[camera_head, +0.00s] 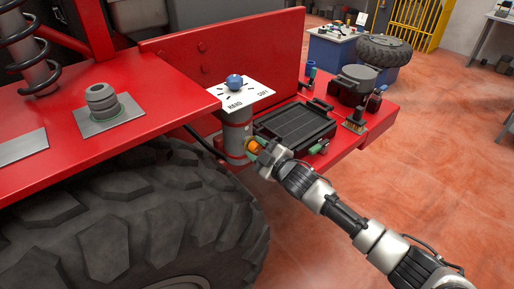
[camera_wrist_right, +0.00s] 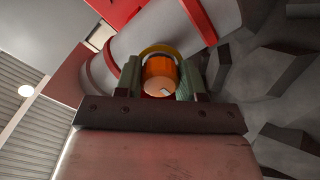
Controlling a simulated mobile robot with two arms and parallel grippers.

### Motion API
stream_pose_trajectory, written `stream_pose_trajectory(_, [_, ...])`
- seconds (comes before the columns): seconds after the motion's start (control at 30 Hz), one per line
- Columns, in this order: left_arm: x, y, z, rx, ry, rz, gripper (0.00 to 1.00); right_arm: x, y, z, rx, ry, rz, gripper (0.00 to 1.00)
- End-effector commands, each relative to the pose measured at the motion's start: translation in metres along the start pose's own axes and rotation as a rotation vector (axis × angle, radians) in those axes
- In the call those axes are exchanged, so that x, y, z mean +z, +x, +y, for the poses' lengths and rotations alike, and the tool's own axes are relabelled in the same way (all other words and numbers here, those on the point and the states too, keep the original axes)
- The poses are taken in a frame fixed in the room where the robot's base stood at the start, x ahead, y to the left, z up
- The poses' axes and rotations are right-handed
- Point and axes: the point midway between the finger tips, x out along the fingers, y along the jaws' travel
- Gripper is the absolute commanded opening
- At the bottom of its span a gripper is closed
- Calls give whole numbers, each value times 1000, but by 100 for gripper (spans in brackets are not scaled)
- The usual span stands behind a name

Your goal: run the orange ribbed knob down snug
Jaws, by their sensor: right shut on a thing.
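The orange knob (camera_head: 254,146) sits on the lower side of a grey cylinder (camera_head: 237,129) with red bands. In the right wrist view the knob (camera_wrist_right: 161,76) lies between the two green-padded fingers, with a yellow ring behind it. My right gripper (camera_wrist_right: 162,82) is shut on the knob. In the head view my right gripper (camera_head: 258,150) reaches it from the lower right, and its fingers hide part of the knob. The knob's ribs are too small to make out. I cannot tell whether the knob is seated against the cylinder. My left gripper is not in view.
A white HARD/SOFT plate (camera_head: 243,96) with a blue knob (camera_head: 234,82) tops the cylinder. A black tray (camera_head: 295,126) stands close beside it on the red truck deck (camera_head: 345,140). A large tyre (camera_head: 165,215) is below left. Open floor lies to the right.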

Motion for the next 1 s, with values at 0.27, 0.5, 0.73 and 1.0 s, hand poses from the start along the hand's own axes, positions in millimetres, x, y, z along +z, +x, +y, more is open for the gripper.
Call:
stream_pose_trajectory(0.27, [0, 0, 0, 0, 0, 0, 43, 3, -1, -3, -4, 12, -6, 15])
stream_pose_trajectory(0.5, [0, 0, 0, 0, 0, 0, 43, 3, -1, -3, -5, 11, -6, 48])
stream_pose_trajectory(0.73, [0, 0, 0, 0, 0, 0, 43, 1, 0, -2, -2, 10, -3, 64])
stream_pose_trajectory(1.0, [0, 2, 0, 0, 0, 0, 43, 2, -7, -1, -1, 10, -1, 64])
